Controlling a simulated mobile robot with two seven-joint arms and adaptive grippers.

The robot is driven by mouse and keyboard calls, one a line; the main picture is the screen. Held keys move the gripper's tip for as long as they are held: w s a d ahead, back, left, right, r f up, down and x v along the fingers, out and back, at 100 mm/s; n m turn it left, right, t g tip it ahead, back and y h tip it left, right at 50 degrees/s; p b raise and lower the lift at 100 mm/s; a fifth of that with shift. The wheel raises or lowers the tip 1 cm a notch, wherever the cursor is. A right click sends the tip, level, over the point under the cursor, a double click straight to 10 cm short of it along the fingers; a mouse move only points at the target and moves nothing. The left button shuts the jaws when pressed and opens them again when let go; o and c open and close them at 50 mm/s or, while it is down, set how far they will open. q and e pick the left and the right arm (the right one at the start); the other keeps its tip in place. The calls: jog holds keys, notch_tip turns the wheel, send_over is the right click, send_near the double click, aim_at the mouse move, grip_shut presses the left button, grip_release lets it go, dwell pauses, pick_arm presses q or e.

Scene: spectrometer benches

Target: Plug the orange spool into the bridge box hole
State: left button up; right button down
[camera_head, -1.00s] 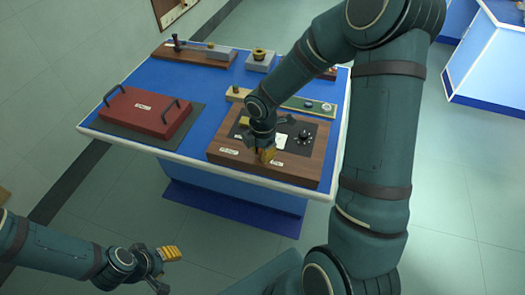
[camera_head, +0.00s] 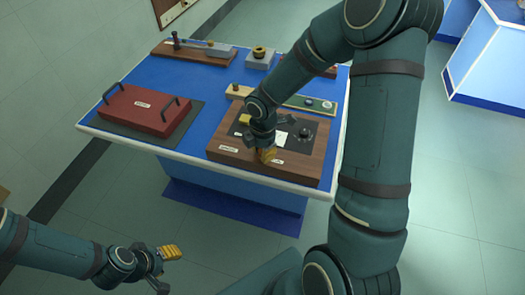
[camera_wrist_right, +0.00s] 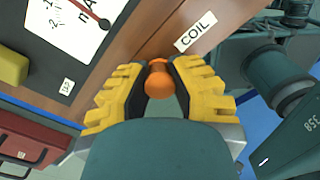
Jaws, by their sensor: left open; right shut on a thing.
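The orange spool (camera_wrist_right: 159,82) is between the yellow finger pads of my right gripper (camera_wrist_right: 158,92) in the right wrist view. The spool's far end is close to the wooden face of the bridge box by the "COIL" label; whether it sits in a hole there is hidden. In the head view my right gripper (camera_head: 265,154) is at the front part of the wooden bridge box (camera_head: 225,142), and the spool is not clearly seen. The box also shows in the right wrist view (camera_wrist_right: 125,50). My left gripper (camera_head: 165,268) is open and empty at the lower left, away from the table.
A red case (camera_head: 135,111) with black handles lies on a dark mat (camera_head: 192,122) left of the box. Behind the box are a green-topped board (camera_head: 298,101) and a grey block with a brass ring (camera_head: 259,58). The dial panel (camera_head: 305,135) is beside my right gripper.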

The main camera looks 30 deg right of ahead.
jog(key=shift+f, duration=0.4)
jog(key=c, duration=0.9)
grip_release()
jog(key=shift+o, duration=0.2)
jog(key=o, duration=0.7)
jog(key=shift+c, duration=0.2)
jog(key=shift+r, duration=0.15)
notch_tip(320, 180, up, 12)
